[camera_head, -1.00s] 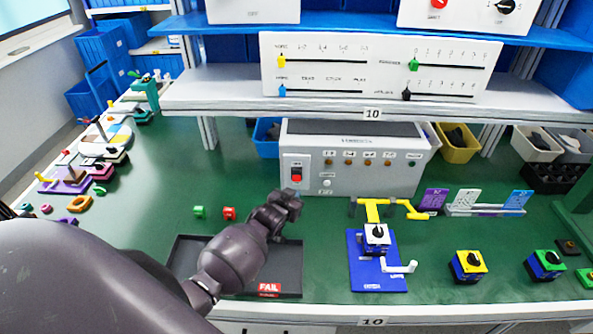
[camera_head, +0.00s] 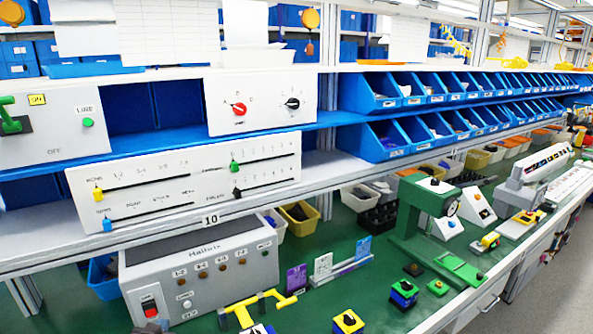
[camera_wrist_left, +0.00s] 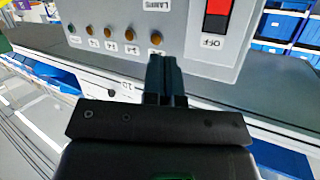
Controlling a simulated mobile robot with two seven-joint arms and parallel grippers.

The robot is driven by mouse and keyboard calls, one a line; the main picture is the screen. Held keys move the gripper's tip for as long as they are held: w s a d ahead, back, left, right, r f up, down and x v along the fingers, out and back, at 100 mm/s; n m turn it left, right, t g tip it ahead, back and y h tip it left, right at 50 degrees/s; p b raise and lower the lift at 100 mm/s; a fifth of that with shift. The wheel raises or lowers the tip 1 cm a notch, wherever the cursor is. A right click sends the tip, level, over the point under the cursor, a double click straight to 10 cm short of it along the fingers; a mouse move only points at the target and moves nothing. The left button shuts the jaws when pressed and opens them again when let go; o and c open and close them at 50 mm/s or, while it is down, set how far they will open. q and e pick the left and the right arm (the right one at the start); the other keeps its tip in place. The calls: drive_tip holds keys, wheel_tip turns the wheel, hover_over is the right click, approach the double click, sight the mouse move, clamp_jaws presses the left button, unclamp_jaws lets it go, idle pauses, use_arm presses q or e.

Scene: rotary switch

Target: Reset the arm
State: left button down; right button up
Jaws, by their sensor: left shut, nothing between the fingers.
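My left gripper (camera_wrist_left: 165,68) shows in the left wrist view with its two dark fingers together and nothing between them. Its tips point toward the grey control box (camera_wrist_left: 130,15), which appears upside down there; I cannot tell the gap. In the head view the same box (camera_head: 205,277) stands on the green bench with a red switch (camera_head: 150,308). A white panel above carries a red rotary knob (camera_head: 239,109) and a black rotary knob (camera_head: 292,103). Small rotary switch blocks, one yellow (camera_head: 348,321) and one green-topped (camera_head: 404,291), sit on the bench. My right gripper is not in view.
A slider panel (camera_head: 185,180) stands on the shelf above the box. A yellow handle piece (camera_head: 262,306) lies in front of the box. A green press-like stand (camera_head: 425,215) is to the right. Blue bins (camera_head: 370,92) line the upper shelves.

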use_arm(q)
drive_tip(key=s+d+f+g, duration=0.1)
drive_tip(key=s+d+f, duration=0.1)
drive_tip(key=s, duration=0.6)
drive_tip(key=s+d+f+g+b, duration=0.1)
drive_tip(key=s+f, duration=0.3)
drive_tip(key=s, duration=0.5)
drive_tip(key=s+d+f+h+b, duration=0.1)
drive_tip(key=s+d+f, duration=0.2)
drive_tip(key=s, duration=0.6)
drive_tip(key=shift+s+g, duration=0.2)
drive_tip(key=shift+g, duration=0.2)
drive_tip(key=shift+s+a+f, duration=0.1)
drive_tip(key=shift+s+f, duration=0.05)
drive_tip(key=shift+s, duration=0.2)
drive_tip(key=shift+w, duration=0.1)
